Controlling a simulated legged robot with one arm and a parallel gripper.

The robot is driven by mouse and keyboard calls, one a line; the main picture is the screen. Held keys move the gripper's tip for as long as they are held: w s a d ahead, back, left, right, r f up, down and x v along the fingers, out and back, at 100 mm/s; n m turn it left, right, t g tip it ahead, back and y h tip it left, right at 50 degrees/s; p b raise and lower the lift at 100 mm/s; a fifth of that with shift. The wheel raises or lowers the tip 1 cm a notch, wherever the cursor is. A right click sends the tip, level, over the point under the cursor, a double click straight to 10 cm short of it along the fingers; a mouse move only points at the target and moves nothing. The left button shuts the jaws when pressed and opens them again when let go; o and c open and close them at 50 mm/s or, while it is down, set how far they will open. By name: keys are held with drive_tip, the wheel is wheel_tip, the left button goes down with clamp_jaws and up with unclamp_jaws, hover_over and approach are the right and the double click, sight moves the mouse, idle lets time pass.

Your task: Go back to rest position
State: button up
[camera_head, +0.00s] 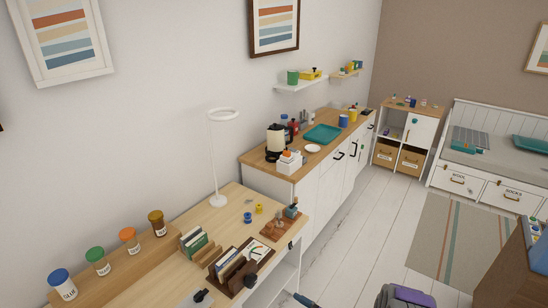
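My gripper is not clearly visible in the camera_head view, so its fingers cannot be seen. The task names no object. A grey and purple shape (405,296) shows at the bottom edge, cut off by the frame, and I cannot tell what it is. The wooden desk (150,290) is at the lower left. It holds a dark brown organizer (230,270), jars with coloured lids (128,240), and a white ring lamp (217,160).
A counter with white cabinets (320,195) runs along the wall behind the desk. A low shelf unit (405,135) and a white bed with drawers (490,185) stand at the back right. The pale plank floor (375,230) and striped rug (455,235) are open in the middle.

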drive_tip(key=w+d+r+g+h, duration=0.2)
drive_tip(key=w+d+r+h, duration=0.7)
drive_tip(key=d, duration=0.3)
drive_tip(key=s+d+r+m+g+h, duration=0.1)
drive_tip(key=s+d+r+m+h, duration=0.15)
drive_tip(key=r, duration=0.55)
drive_tip(key=s+d+r+m+g+h, duration=0.1)
drive_tip(key=s+d+r+m+h, duration=0.1)
drive_tip(key=s+d+r+h, duration=0.35)
drive_tip(key=s+a+r+m+g, duration=0.2)
drive_tip(key=s+r, duration=0.4)
drive_tip(key=s, duration=0.2)
drive_tip(key=s+a+r+m+g, duration=0.2)
drive_tip(key=s+a+r, duration=0.1)
drive_tip(key=s+r, duration=0.4)
drive_tip(key=s+a+r+g+y, duration=0.1)
drive_tip(key=s+a, duration=0.2)
drive_tip(key=s, duration=0.5)
drive_tip(key=s+a+r+m+g+y, duration=0.1)
drive_tip(key=s+a+g, duration=0.1)
drive_tip(key=s, duration=0.7)
drive_tip(key=s+a+r+g+y, duration=0.1)
drive_tip(key=s+a, duration=0.4)
drive_tip(key=s, duration=0.3)
drive_tip(key=shift+s+r+g, duration=0.25)
drive_tip(key=shift+r+g, duration=0.05)
drive_tip(key=shift+g, duration=0.1)
drive_tip(key=shift+w, duration=0.1)
